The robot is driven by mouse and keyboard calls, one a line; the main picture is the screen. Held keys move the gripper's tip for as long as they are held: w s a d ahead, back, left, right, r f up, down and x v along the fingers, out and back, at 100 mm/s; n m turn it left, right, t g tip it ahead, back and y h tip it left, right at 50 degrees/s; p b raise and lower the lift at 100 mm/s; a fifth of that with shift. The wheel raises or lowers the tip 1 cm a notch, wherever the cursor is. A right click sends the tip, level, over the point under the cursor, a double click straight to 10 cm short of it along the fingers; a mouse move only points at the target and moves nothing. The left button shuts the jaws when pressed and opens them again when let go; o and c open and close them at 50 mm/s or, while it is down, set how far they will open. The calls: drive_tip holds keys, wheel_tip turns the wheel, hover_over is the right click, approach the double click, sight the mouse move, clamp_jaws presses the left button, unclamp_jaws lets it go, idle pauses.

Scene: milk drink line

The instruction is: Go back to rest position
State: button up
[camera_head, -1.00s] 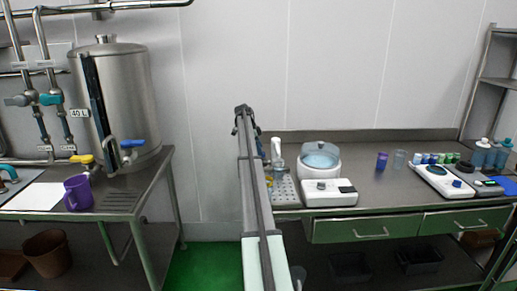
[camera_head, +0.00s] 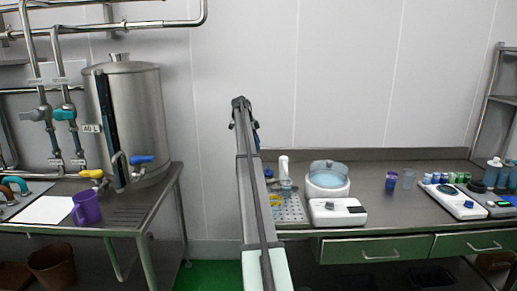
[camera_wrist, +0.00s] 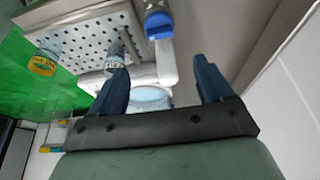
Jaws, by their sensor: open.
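My gripper (camera_wrist: 165,65) is open in the wrist view, its two dark blue fingers apart with nothing held between them. Behind the fingers are a perforated tray (camera_wrist: 75,45), a clear cup-like piece and a pale blue round bowl (camera_wrist: 150,97). I cannot tell whether any of them touches the fingers. In the head view my raised arm stands in the middle, between the two benches, and mostly hides the gripper.
A left bench holds a steel tank (camera_head: 138,120) and a purple mug (camera_head: 86,207). A right bench holds the perforated tray (camera_head: 291,212), a lidded blue-water bath (camera_head: 327,181), a white scale (camera_head: 337,212), cups and bottles. Green floor (camera_head: 205,275) shows between the benches.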

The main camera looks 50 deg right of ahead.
drive_tip(key=shift+a, duration=0.1)
idle(0.6)
drive_tip(key=a+f+n, duration=0.3)
drive_tip(key=a+f, duration=0.7)
drive_tip(key=f, duration=0.4)
drive_tip(key=a+f+n, duration=0.3)
drive_tip(key=a+f, duration=0.6)
drive_tip(key=f, duration=0.5)
drive_tip(key=s+a+f+n+y, duration=0.1)
drive_tip(key=s+a+f+n, duration=0.2)
drive_tip(key=s+a+f, duration=0.6)
drive_tip(key=s+a+f+n+g, duration=0.1)
drive_tip(key=s+a+f+n, duration=0.3)
drive_tip(key=a+f, duration=0.85)
drive_tip(key=s+a+f+n+y, duration=0.1)
drive_tip(key=s+a+f+n, duration=0.2)
drive_tip(key=s+a+f, duration=0.55)
drive_tip(key=s+a+f+n+g, duration=0.1)
drive_tip(key=s+a+f+n, duration=0.45)
drive_tip(key=s+a, duration=0.7)
drive_tip(key=s+a+f+n, duration=0.1)
drive_tip(key=s+a, duration=0.4)
drive_tip(key=s, duration=0.7)
drive_tip(key=s+a+f+n+g+y, duration=0.1)
drive_tip(key=s+a+n, duration=0.3)
drive_tip(key=s, duration=0.9)
drive_tip(key=shift+s+a+f+n+g, duration=0.35)
drive_tip(key=shift+a+f, duration=0.1)
drive_tip(key=shift+a, duration=0.6)
